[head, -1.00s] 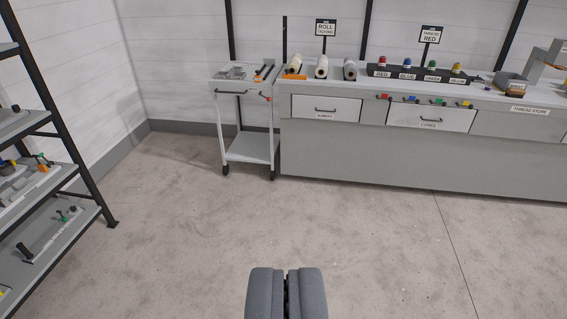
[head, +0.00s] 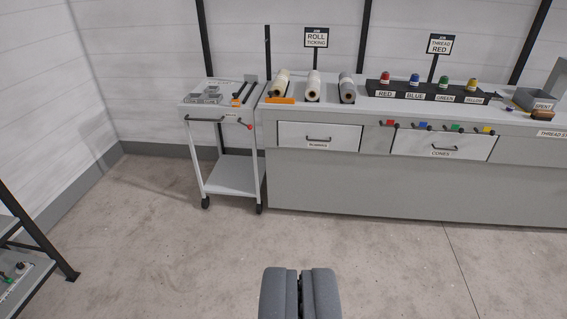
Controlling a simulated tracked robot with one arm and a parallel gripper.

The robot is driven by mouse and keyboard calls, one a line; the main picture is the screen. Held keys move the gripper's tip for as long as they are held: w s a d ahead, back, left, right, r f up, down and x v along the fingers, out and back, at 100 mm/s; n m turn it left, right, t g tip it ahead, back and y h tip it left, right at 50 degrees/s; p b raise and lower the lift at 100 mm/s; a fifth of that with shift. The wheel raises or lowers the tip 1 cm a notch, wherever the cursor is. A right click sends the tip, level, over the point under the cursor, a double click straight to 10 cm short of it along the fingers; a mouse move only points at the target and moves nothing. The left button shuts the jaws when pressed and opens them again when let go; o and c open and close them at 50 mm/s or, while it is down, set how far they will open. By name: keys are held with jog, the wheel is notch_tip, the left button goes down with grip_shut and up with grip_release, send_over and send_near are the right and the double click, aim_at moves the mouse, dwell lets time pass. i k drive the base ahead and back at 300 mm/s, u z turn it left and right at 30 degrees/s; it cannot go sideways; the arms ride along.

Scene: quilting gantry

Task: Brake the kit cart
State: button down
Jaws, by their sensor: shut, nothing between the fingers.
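The kit cart (head: 231,178) is a white two-shelf trolley on dark casters, standing against the left end of the long grey counter. A dark push handle (head: 205,120) runs along its front upper edge. A small lever with a red knob (head: 249,126) sits at its front right corner, beside a small label too small to read surely. Grey parts and dark tools lie on its top. My gripper (head: 300,272) is at the bottom middle of the view, shut and empty, well short of the cart over open floor.
The grey counter (head: 390,185) carries fabric rolls (head: 313,86), thread cones (head: 414,81) and coloured knobs along its front edge. Its drawers look closed. A dark-framed shelf rack (head: 42,250) stands at lower left. The floor (head: 180,265) before the cart is clear.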

aim_at(250, 126)
jog(key=u, duration=0.05)
jog(key=i, duration=1.25)
jog(key=u, duration=0.2)
jog(key=i, duration=1.9)
jog(key=u, duration=0.15)
